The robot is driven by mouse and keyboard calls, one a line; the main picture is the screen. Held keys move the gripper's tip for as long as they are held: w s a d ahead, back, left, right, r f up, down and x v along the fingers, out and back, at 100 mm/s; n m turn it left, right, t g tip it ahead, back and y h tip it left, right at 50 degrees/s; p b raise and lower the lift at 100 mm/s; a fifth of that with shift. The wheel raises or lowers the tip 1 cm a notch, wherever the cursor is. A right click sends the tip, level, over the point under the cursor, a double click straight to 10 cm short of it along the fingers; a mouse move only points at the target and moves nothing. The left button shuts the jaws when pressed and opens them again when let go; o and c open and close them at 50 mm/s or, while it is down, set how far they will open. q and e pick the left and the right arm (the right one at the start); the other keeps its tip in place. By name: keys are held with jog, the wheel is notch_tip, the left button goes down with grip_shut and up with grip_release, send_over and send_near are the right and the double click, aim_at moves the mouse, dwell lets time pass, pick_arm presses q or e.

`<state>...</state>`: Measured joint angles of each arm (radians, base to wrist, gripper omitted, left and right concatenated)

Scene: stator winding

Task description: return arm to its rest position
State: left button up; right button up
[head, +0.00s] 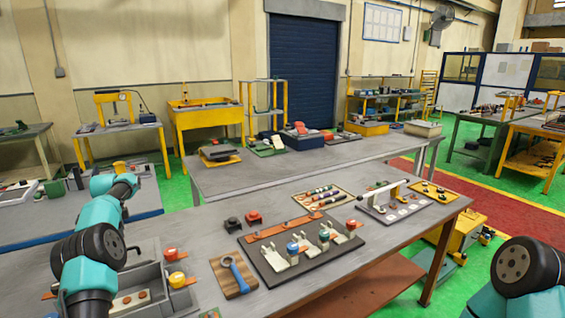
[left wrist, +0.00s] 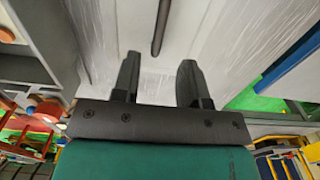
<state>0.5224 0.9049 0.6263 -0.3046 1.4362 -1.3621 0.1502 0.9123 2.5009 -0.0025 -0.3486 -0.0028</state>
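My left arm (head: 92,235) comes in at the left of the head view, teal with dark joints, over the grey tray at the table's left end. Its gripper is hard to make out in the head view. In the left wrist view my left gripper (left wrist: 158,82) has its two dark fingers apart, with nothing between them. A blurred pale surface with a dark bar lies behind the fingers. My right arm (head: 525,280) shows only as a teal and black part at the lower right corner. My right gripper is out of view.
The work table (head: 380,240) carries a dark fixture board (head: 300,262) with white clamps, a wooden block (head: 232,278) with a blue-handled tool, and a grey tray (head: 160,295) with parts. A board of coloured tools (head: 322,196) lies further back. The table's front right is clear.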

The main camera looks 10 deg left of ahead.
pick_arm(q)
notch_tip(320, 180, down, 9)
jog(key=shift+r, duration=0.1)
dwell(0.3)
notch_tip(320, 180, up, 12)
notch_tip(320, 180, down, 12)
jog(key=shift+r, duration=0.25)
notch_tip(320, 180, up, 10)
jog(key=shift+f, duration=0.25)
jog(key=shift+w+d+r+n, duration=0.15)
jog(key=shift+w+d, duration=0.1)
jog(key=shift+d, duration=0.2)
jog(key=shift+w+d+r+n, duration=0.1)
jog(key=shift+w+d+r, duration=0.1)
jog(key=shift+d, duration=0.3)
jog(key=shift+w+d+r+n, duration=0.15)
jog(key=shift+w+d, duration=0.1)
jog(key=shift+d, duration=0.2)
dwell(1.4)
